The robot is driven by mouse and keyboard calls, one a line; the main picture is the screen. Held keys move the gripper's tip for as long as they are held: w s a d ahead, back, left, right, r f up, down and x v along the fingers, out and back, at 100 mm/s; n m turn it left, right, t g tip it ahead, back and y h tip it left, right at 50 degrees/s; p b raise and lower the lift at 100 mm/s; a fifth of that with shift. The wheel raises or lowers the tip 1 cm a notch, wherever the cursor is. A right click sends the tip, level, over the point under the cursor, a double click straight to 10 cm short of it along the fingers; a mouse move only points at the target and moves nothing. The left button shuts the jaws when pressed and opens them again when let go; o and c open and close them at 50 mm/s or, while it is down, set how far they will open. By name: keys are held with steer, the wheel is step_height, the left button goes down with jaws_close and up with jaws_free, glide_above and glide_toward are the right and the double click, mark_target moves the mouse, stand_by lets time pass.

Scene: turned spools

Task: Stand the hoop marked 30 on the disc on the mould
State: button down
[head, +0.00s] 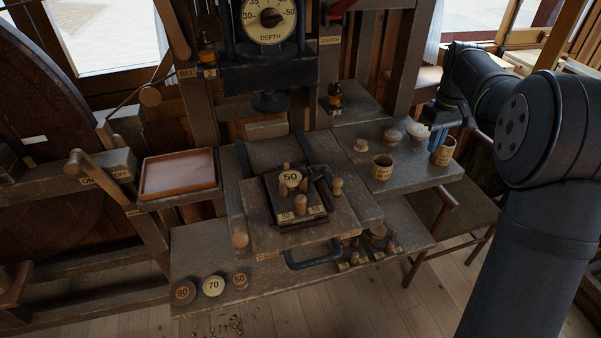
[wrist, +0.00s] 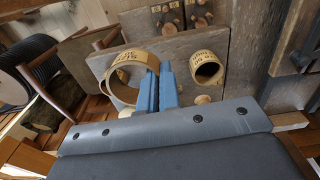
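The mould (head: 262,190) is a dark square block in the middle of the bench, with a pale round disc marked 50 (head: 290,178) on it and wooden pegs around. A tan hoop (head: 443,154) is at the right end of the side board; it also shows large in the wrist view (wrist: 112,92). A second tan hoop (head: 382,168) stands to its left, and is also in the wrist view (wrist: 207,70). I cannot read their numbers surely. My gripper (wrist: 158,88) has its blue fingers close together at the first hoop's rim; their grip on it is unclear.
Round pieces marked 90 (head: 185,291), 70 (head: 213,286) and 50 (head: 240,281) lie at the front left. Small turned pieces (head: 392,137) stand behind the hoops. An orange tray (head: 178,172) is at left. The press (head: 270,75) overhangs behind the mould.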

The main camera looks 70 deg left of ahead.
steer(key=s+r+n, duration=0.4)
steer(key=s+n, duration=0.3)
steer(key=s, duration=0.7)
steer(key=n, duration=0.7)
glide_above(290, 185)
steer(key=f, duration=0.3)
steer(key=shift+w+d+f, duration=0.15)
steer(key=shift+w+f, duration=0.1)
steer(key=shift+f, duration=0.05)
steer(key=shift+s+f, duration=0.1)
steer(key=shift+s, duration=0.05)
steer(key=shift+f, duration=2)
